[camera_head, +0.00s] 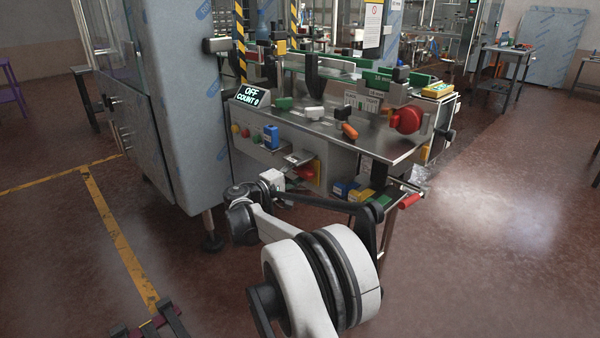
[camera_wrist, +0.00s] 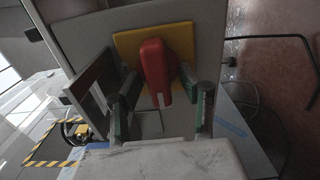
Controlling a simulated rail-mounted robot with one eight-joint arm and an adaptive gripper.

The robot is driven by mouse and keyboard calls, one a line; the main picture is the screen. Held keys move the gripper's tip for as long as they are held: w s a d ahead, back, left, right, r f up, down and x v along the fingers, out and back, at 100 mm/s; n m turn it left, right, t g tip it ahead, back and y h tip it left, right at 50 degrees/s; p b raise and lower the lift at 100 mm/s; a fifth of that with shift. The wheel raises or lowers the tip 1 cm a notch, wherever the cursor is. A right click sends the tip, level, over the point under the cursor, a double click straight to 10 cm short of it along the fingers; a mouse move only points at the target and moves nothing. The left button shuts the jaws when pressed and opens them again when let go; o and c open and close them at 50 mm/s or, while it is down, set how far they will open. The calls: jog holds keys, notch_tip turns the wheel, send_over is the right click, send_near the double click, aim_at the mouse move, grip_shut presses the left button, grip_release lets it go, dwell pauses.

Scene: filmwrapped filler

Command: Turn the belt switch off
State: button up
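The belt switch is a red rotary handle (camera_wrist: 156,72) on a yellow plate (camera_wrist: 127,48), at the upper middle of the wrist view. In the head view only part of the yellow plate (camera_head: 315,181) shows on the machine's front, beside my gripper (camera_head: 292,163). In the wrist view my gripper (camera_wrist: 164,95) has its fingers spread, one on each side of the handle. Gaps show between the handle and both fingers, so it is open. The handle points toward my palm in the picture. Contact with its tip cannot be made out.
A display (camera_head: 252,96) on the machine reads OFF, COUNT 0. A blue box (camera_head: 271,137) sits on the front panel, left of the switch. A big red knob (camera_head: 407,119) and an orange-red handle (camera_head: 409,201) are to the right.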

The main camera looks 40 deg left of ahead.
jog(key=shift+s, duration=0.1)
jog(key=s+a, duration=0.1)
jog(key=s, duration=1)
jog(key=shift+s+a, duration=0.2)
jog(key=shift+s, duration=0.2)
